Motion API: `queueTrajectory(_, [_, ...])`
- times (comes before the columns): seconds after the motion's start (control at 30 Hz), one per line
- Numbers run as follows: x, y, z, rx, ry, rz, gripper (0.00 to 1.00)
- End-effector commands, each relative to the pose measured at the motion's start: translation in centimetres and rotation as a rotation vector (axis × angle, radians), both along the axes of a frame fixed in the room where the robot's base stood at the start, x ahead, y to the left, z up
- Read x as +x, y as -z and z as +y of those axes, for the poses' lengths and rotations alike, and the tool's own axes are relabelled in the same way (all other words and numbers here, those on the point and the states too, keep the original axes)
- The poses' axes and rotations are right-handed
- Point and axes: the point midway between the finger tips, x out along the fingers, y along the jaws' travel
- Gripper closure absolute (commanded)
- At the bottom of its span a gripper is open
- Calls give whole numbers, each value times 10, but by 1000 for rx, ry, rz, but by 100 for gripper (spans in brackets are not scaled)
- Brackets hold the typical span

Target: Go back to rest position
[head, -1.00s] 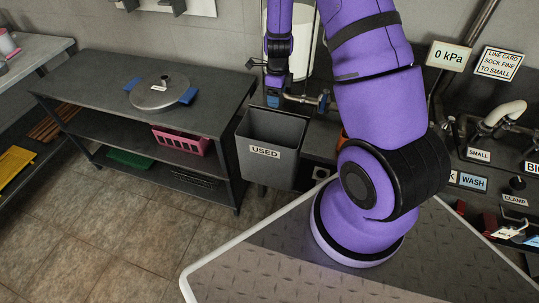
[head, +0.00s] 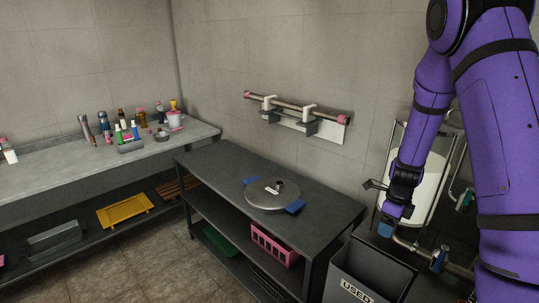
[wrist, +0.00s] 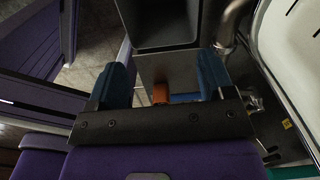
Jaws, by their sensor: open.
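My gripper (head: 391,222) hangs at the end of the purple arm on the right of the head view, in front of a white panel and above the USED bin. In the wrist view my gripper (wrist: 163,85) has its two blue fingers well apart with nothing held between them. The grey bin marked USED (head: 345,262) stands below it, and its dark opening shows at the top of the wrist view (wrist: 165,25). An orange thing (wrist: 160,93) shows beyond the fingers; I cannot tell what it is.
A dark shelf table (head: 215,165) carries a round metal lid with blue handles (head: 272,194). A pink basket (head: 270,246) sits below. Bottles stand on the left bench (head: 60,162). A pipe with a valve (head: 440,258) is close to my gripper. Floor at front left is clear.

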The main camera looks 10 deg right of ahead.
Motion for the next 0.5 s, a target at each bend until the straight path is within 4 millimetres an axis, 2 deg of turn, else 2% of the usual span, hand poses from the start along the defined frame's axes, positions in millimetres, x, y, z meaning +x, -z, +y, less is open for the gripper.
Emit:
queueTrajectory(0.27, [-8, -84, 31, 22, -359, -92, 25])
queueTrajectory(0.5, [-34, -159, 58, 3, -740, -176, 25])
